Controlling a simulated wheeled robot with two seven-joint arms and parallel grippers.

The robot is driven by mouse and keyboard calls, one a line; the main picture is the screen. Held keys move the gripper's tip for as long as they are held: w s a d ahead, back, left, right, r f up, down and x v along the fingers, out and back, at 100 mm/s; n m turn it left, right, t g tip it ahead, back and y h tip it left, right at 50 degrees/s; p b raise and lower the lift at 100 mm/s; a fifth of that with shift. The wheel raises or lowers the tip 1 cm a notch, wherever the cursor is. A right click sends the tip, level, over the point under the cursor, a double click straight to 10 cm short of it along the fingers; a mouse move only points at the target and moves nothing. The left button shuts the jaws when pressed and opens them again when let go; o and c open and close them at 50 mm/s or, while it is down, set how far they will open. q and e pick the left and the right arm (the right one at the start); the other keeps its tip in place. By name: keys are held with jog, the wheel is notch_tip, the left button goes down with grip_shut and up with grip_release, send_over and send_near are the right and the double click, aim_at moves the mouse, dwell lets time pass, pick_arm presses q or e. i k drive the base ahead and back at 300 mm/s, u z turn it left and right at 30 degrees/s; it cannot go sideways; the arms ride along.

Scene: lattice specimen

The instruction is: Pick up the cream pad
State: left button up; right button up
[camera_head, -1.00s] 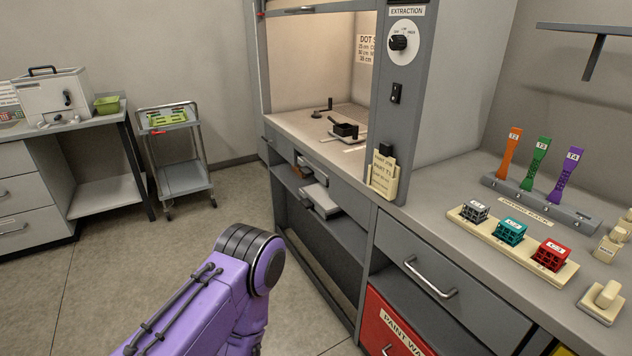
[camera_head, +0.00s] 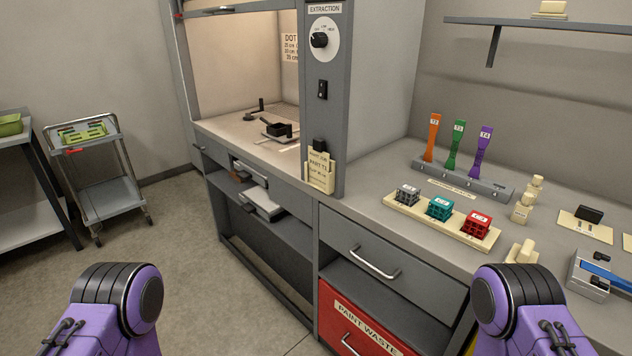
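Several cream items are in view, and I cannot tell for sure which is the cream pad. A cream block with a raised handle (camera_head: 521,253) sits at the front of the right counter, partly hidden by my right arm. A flat cream plate (camera_head: 574,227) bears a black block (camera_head: 589,214) farther right. A cream stack (camera_head: 549,9) lies on the wall shelf, cut by the top edge. My purple arms come in from the lower left and lower right. Neither gripper is in view.
A long cream tray (camera_head: 405,211) holds grey, teal and red lattice cubes. A grey rack (camera_head: 462,183) holds orange, green and purple specimens. A fume hood (camera_head: 321,90) stands left of the counter (camera_head: 372,200). A trolley (camera_head: 112,195) is at far left. Floor between is clear.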

aim_at(524, 254)
jog(key=k, duration=0.5)
jog(key=z, duration=1.4)
jog(key=i, duration=0.3)
jog(key=z, duration=0.1)
